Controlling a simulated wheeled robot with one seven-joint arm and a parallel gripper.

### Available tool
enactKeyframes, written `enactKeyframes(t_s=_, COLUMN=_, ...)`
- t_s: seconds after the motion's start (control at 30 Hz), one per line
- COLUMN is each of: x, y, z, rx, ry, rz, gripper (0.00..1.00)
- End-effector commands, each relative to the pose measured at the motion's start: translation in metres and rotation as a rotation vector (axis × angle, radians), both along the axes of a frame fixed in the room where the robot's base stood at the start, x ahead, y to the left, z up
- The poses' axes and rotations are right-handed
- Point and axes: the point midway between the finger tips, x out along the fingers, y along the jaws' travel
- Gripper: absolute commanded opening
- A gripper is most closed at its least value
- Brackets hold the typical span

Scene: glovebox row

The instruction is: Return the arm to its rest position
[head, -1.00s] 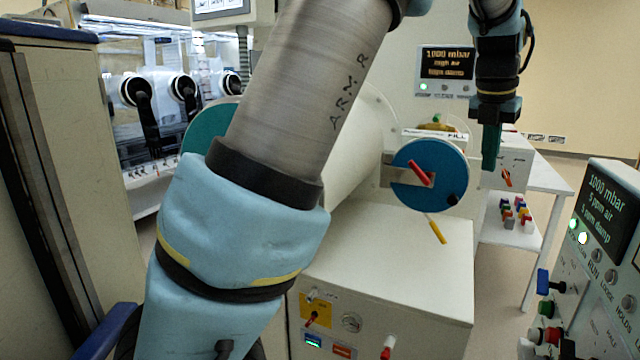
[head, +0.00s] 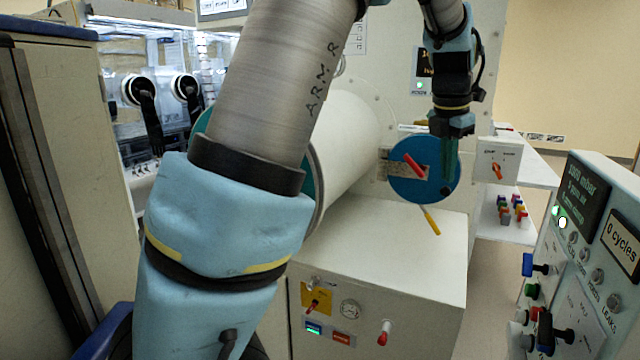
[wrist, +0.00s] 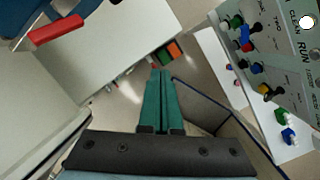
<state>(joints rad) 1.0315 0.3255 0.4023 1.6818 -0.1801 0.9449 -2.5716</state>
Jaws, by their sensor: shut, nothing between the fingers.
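My gripper (head: 450,178) hangs pointing down at the upper right of the head view, in front of the right part of a blue round door (head: 412,190) with a red handle. Its green fingers are together with nothing between them. In the wrist view the gripper (wrist: 162,80) shows shut fingers over the floor and the white cabinet. My arm runs up through the middle of the head view, its elbow out of the top edge.
A white cabinet (head: 390,250) with valves and a gauge stands below the door. A control panel (head: 580,270) with knobs is at the right. Gloveboxes with black gloves (head: 150,115) are at the back left. A side table (head: 515,225) holds several coloured pieces.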

Motion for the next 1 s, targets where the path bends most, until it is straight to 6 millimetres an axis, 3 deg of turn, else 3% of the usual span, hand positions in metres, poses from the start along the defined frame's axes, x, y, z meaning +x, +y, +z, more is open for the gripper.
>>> enactKeyframes(t_s=0.27, x=0.011, y=0.086, z=-0.04, rx=0.088, ry=-0.043, rz=-0.369, gripper=0.0)
enactKeyframes(t_s=0.47, x=0.001, y=0.162, z=-0.076, rx=0.174, ry=-0.085, rz=-0.773, gripper=0.0)
enactKeyframes(t_s=0.8, x=-0.054, y=0.27, z=-0.13, rx=0.308, ry=-0.138, rz=-1.488, gripper=0.0)
enactKeyframes(t_s=1.0, x=-0.093, y=0.311, z=-0.153, rx=0.365, ry=-0.154, rz=-1.857, gripper=0.0)
